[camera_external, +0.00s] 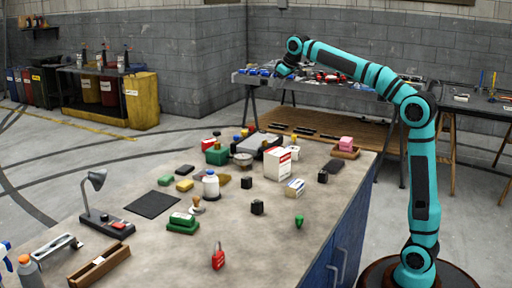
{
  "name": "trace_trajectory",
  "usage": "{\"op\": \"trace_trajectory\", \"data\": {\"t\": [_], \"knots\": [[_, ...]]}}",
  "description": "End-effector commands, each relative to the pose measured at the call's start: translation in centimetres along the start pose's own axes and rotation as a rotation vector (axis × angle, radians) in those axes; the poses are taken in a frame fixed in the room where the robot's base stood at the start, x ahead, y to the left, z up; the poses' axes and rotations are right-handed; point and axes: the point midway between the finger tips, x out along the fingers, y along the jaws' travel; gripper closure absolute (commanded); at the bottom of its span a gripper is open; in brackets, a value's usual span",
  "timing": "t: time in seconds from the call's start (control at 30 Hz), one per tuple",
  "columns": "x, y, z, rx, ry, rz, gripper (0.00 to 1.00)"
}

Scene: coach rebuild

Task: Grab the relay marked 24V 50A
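Several small items stand on the workbench (330,153). Three small black blocks that look like relays are among them: one near the middle front (257,207), one a little behind it (247,181), and one toward the right edge (323,176). Any markings are too small to read, so I cannot tell which is the 24V 50A relay. My teal arm rises at the right and reaches far left. My gripper (285,70) is high, beyond the bench's back edge in the picture and apart from all the blocks. Its fingers are too small to tell open or shut.
A white-and-red box (278,164), a smaller white box (295,187), a white bottle (210,184) and a green item (299,221) stand around the blocks. A red padlock (218,256) lies in front. The front right bench surface is mostly clear.

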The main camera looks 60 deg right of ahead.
Motion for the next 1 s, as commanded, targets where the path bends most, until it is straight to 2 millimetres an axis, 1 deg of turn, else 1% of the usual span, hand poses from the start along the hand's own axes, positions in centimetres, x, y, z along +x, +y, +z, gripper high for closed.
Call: {"op": "trace_trajectory", "data": {"t": [0.03,0.3,0.5,0.7,0.83,1.0], "knots": [[1.2,0.6,-0.9,0.001,-0.030,-0.002,0.60],[6.2,3.4,-3.9,0.000,-0.187,-0.022,0.60],[10.2,5.6,-5.3,0.002,-0.303,-0.041,0.60],[13.9,7.6,-6.1,0.003,-0.411,-0.064,0.60],[15.7,8.5,-6.2,0.004,-0.461,-0.076,0.60],[16.7,9.0,-6.2,0.004,-0.492,-0.084,0.60]]}}
